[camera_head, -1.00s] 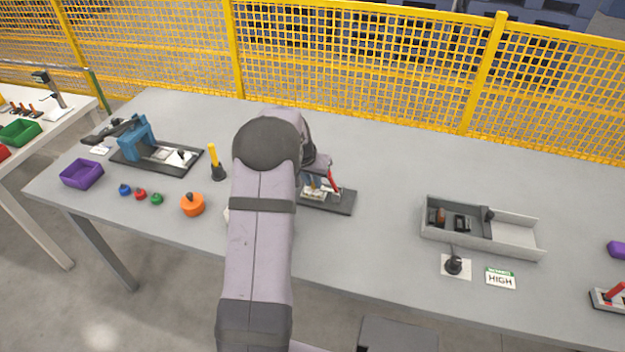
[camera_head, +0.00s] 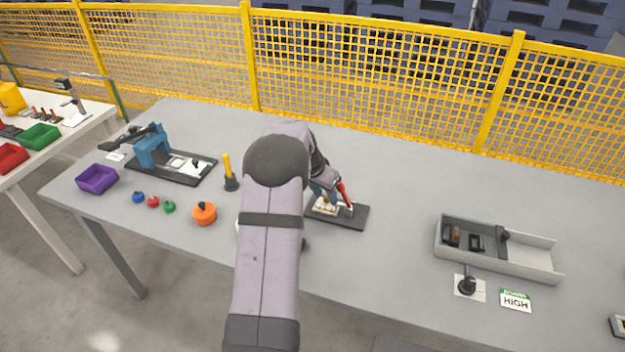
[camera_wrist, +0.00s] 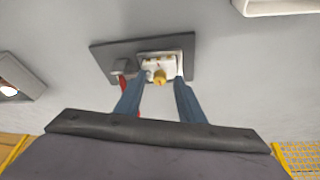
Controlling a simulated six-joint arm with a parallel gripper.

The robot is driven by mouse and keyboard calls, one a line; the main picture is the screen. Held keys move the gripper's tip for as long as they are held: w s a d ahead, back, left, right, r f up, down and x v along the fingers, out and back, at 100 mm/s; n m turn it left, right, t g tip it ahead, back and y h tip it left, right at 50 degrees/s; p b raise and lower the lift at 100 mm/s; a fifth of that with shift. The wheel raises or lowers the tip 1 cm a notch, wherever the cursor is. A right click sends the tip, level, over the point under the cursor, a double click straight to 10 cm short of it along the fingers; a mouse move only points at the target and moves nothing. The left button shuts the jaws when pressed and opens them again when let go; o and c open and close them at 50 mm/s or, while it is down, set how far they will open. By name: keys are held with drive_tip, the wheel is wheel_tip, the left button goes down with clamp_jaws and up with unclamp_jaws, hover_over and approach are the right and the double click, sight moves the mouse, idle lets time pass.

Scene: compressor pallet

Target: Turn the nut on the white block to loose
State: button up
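The white block (camera_wrist: 153,65) sits on a dark base plate (camera_wrist: 111,53) in the wrist view. A brass-yellow nut (camera_wrist: 160,77) is on its near side. My gripper (camera_wrist: 161,80) has two blue fingers spread apart, one on each side of the nut. A gap shows between the fingers; I cannot tell whether either touches the block. In the head view the block (camera_head: 325,208) and plate (camera_head: 351,220) are right of my arm, and my gripper (camera_head: 322,190) is partly hidden.
A red-handled lever (camera_head: 344,194) stands on the same plate, close to my fingers. A grey tray (camera_head: 535,262) is to the right, a yellow-handled tool (camera_head: 228,172) and orange knob (camera_head: 204,214) to the left. Clear table lies between plate and tray.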

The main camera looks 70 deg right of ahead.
drive_tip(key=shift+w+m+g, duration=0.1)
drive_tip(key=shift+m+g, duration=0.2)
drive_tip(key=shift+m, duration=0.5)
drive_tip(key=shift+w+r, duration=0.1)
drive_tip(key=shift+r, duration=0.25)
drive_tip(key=s+p+v, duration=0.1)
drive_tip(key=p+v, duration=0.1)
drive_tip(key=v, duration=0.5)
drive_tip(key=x, duration=0.2)
drive_tip(key=p+x, duration=0.1)
drive_tip(key=x, duration=0.2)
drive_tip(key=p+x, duration=0.1)
drive_tip(key=x, duration=0.1)
drive_tip(key=shift+w+f, duration=0.25)
drive_tip(key=shift+f, duration=0.1)
drive_tip(key=m, duration=0.2)
drive_tip(key=m+p, duration=0.1)
drive_tip(key=shift+w+d+r+m+g+y, duration=0.15)
drive_tip(key=shift+w+r+m+g+y, duration=0.05)
drive_tip(key=shift+w+m+g+y, duration=0.1)
drive_tip(key=w+a+r+n+b, duration=0.2)
drive_tip(key=a+r+n+b, duration=0.2)
drive_tip(key=r+b, duration=0.2)
drive_tip(key=shift+r+y, duration=0.3)
drive_tip(key=shift+r, duration=0.65)
